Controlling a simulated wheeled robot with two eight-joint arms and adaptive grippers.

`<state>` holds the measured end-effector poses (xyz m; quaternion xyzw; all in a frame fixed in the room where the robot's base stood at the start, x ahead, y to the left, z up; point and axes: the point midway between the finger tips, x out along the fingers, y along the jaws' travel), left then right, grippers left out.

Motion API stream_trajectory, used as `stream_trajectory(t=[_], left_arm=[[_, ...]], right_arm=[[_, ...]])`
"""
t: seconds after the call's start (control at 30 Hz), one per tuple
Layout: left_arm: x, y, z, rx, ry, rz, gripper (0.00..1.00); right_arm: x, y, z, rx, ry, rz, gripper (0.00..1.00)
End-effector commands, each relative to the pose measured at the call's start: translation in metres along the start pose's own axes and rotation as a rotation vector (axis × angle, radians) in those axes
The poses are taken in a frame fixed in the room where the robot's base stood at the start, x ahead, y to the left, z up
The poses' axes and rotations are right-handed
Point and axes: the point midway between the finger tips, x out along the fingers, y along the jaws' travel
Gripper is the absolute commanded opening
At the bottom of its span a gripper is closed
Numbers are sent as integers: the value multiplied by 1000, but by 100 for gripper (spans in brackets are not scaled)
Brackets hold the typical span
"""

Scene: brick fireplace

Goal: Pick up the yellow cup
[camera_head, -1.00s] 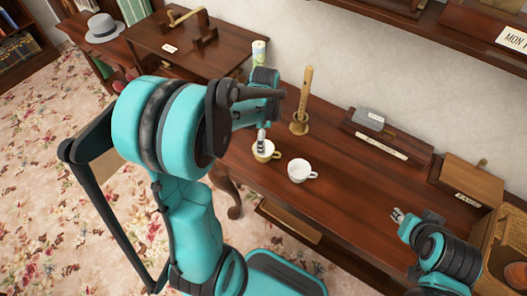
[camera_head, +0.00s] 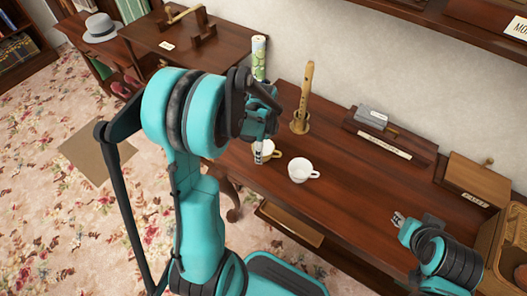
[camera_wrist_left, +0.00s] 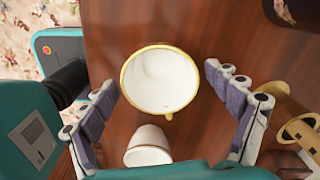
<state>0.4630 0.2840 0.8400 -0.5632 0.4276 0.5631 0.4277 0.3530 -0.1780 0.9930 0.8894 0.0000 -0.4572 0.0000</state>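The yellow cup (camera_head: 272,152) stands upright on the brown table, partly hidden by my left gripper (camera_head: 259,153) in the head view. In the left wrist view the yellow cup (camera_wrist_left: 160,80) shows its round yellow rim and white inside. My left gripper (camera_wrist_left: 160,86) is open, with one finger on each side of the cup and visible gaps between fingers and cup. A white cup (camera_head: 299,170) stands close by to the right; it also shows in the left wrist view (camera_wrist_left: 148,148). My right gripper (camera_head: 397,219) hangs over the table's right part; its opening is unclear.
A wooden flute on a stand (camera_head: 302,105) is behind the cups. A green-patterned cylinder (camera_head: 259,57) stands at the table's left back. A dark tray (camera_head: 388,138) and a wooden box (camera_head: 478,178) lie farther right. The table's middle is clear.

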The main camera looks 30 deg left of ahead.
Motion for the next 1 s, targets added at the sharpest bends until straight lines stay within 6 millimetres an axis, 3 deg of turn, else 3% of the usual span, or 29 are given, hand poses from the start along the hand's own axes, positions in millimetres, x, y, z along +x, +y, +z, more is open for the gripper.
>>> stream_trajectory(t=[0.03, 0.17, 0.63, 0.77, 0.9, 1.0], left_arm=[[0, 0, 0, 0, 0, 0, 69], [0, 0, 0, 0, 0, 0, 36], [-7, 0, 0, 0, 0, 0, 36], [-22, 0, 0, 0, 0, 0, 36], [-49, 1, -1, 1, 0, 0, 36], [-60, 18, -20, 5, 0, 0, 36]], right_arm=[[0, 0, 0, 0, 0, 0, 31], [0, 0, 0, 0, 0, 0, 31], [-3, 0, -2, 0, 0, 0, 31], [-10, 0, -7, 0, 0, 0, 31], [-21, 0, -15, 0, 0, 0, 31], [-26, 0, -19, 0, 0, 0, 31]])
